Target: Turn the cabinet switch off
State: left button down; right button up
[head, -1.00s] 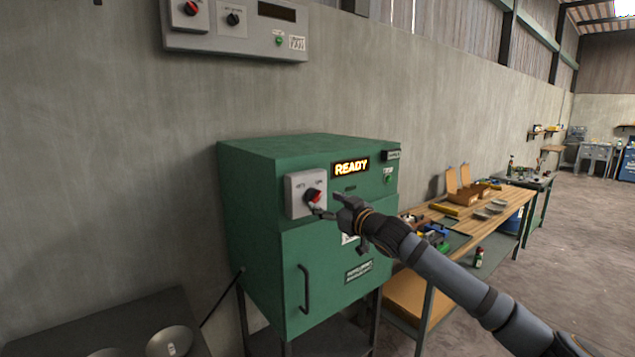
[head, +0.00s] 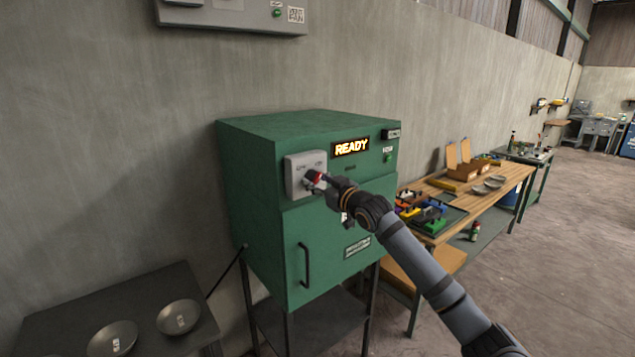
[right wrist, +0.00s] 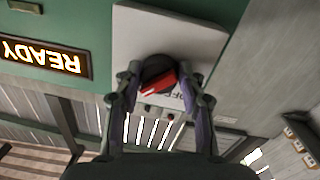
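The green cabinet (head: 262,235) stands against the wall, its display (head: 351,147) lit with READY. Its switch (head: 313,177) is a black knob with a red bar on a pale plate (head: 294,172). The switch shows larger in the right wrist view (right wrist: 160,78), with its red bar tilted and part of an OFF label beside it. My right gripper (head: 325,180) is at the switch. In the right wrist view its fingers (right wrist: 160,82) stand apart on either side of the knob; I cannot tell whether they touch it. My left gripper is not in view.
A dark table (head: 60,310) with two metal bowls (head: 112,338) (head: 178,317) is at the lower left. A workbench (head: 470,205) with tools and boxes stands right of the cabinet. A grey wall panel (head: 235,15) hangs above. The floor at right is clear.

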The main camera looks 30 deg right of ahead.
jog(key=c, duration=0.5)
jog(key=shift+n, duration=0.3)
jog(key=n+p, duration=0.1)
jog(key=n, duration=0.2)
jog(key=shift+d+n, duration=0.1)
jog(key=shift+n, duration=0.3)
jog(key=n+b, duration=0.1)
jog(key=n, duration=0.6)
jog(key=n+y+b, duration=0.1)
jog(key=n, duration=0.6)
jog(key=shift+d+t+b, duration=0.2)
jog(key=shift+t+b, duration=0.15)
jog(key=shift+t, duration=0.05)
jog(key=shift+n, duration=0.4)
